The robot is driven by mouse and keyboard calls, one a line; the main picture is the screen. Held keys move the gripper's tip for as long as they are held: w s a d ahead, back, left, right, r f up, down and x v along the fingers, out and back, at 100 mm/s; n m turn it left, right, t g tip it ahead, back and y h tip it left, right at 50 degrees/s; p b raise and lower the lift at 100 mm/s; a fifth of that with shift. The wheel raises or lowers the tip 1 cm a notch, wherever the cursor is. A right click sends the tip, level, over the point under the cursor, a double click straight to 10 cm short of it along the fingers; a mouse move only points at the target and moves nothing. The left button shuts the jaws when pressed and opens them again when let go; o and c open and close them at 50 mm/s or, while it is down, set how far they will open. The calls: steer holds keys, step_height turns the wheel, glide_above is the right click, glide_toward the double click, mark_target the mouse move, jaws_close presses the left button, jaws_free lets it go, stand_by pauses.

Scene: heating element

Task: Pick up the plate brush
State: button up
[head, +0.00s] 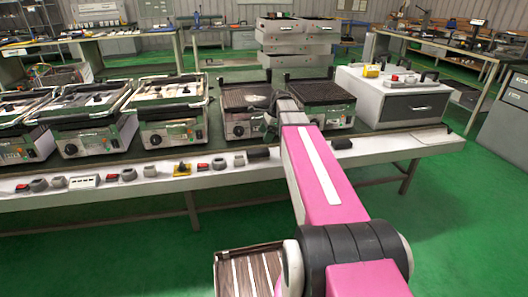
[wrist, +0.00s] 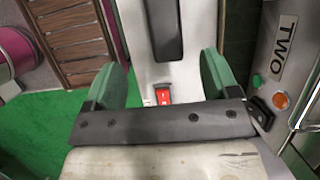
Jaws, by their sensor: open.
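No object is plainly recognisable as the plate brush. A long black block (head: 258,152) lies on the bench's front ledge, just left of my arm; I cannot tell whether it is the brush. What seems to be the same block (wrist: 165,30) lies at the top of the wrist view. A second black piece (head: 342,143) lies on the ledge right of my arm. My gripper (wrist: 163,76) is open and empty above the ledge, its green pads wide apart. A small red switch-like part (wrist: 163,97) shows between them. In the head view my arm largely hides the gripper.
Several heating appliances (head: 168,110) stand in a row behind the ledge. A panel marked TWO (wrist: 280,65) with lights and a handle is close to my gripper's right. A drawer box (head: 395,103) stands at the bench's right. Green floor (head: 455,225) is clear at right.

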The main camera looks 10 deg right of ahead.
mark_target(258, 150)
steer(key=shift+w+d, duration=0.1)
steer(key=shift+w, duration=0.05)
steer(key=shift+f, duration=0.35)
steer(key=x, duration=1)
steer(key=shift+w, duration=0.15)
steer(key=shift+f, duration=0.2)
steer(key=c, duration=1.1)
steer(key=shift+c, duration=0.2)
